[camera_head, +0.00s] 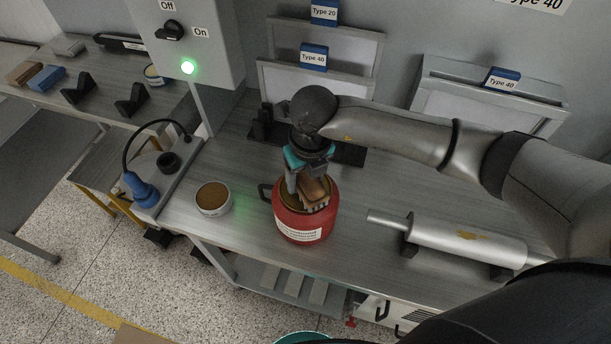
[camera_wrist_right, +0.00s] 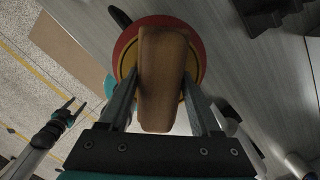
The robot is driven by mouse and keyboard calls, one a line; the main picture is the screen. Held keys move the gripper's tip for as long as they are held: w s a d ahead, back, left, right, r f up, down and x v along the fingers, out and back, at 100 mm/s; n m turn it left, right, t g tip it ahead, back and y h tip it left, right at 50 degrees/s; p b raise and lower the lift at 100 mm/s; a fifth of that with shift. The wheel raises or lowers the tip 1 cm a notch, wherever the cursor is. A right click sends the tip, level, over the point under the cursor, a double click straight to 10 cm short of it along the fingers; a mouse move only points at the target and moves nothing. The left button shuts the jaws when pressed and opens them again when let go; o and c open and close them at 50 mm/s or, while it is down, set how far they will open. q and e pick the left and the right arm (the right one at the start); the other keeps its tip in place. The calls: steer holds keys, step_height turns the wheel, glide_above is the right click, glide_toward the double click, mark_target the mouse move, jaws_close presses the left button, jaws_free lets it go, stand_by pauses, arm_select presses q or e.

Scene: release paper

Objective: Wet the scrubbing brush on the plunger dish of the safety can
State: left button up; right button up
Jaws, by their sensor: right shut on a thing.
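The red safety can (camera_head: 304,220) stands on the grey bench with a white label on its front. Its brass-coloured plunger dish (camera_head: 287,193) is on top. My right gripper (camera_head: 308,182) points down over the can, shut on the wooden scrubbing brush (camera_head: 314,191). The brush's bristles face down at the dish; I cannot tell whether they touch it. In the right wrist view the brush (camera_wrist_right: 163,80) lies between the fingers and covers the middle of the dish (camera_wrist_right: 128,62). My left gripper (camera_wrist_right: 72,108) shows at the left of that view, its fingers apart and empty.
A round tin with brown contents (camera_head: 213,198) stands left of the can. A metal roller (camera_head: 465,240) rests on supports to the right. A blue-handled tool (camera_head: 141,189) is at the left, below the switch box (camera_head: 190,45). Paper trays (camera_head: 320,85) stand behind.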

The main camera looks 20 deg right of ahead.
stand_by(0.4)
steer(key=shift+r+p, duration=2.6)
steer(key=shift+r, duration=0.95)
steer(key=shift+s+f, duration=0.1)
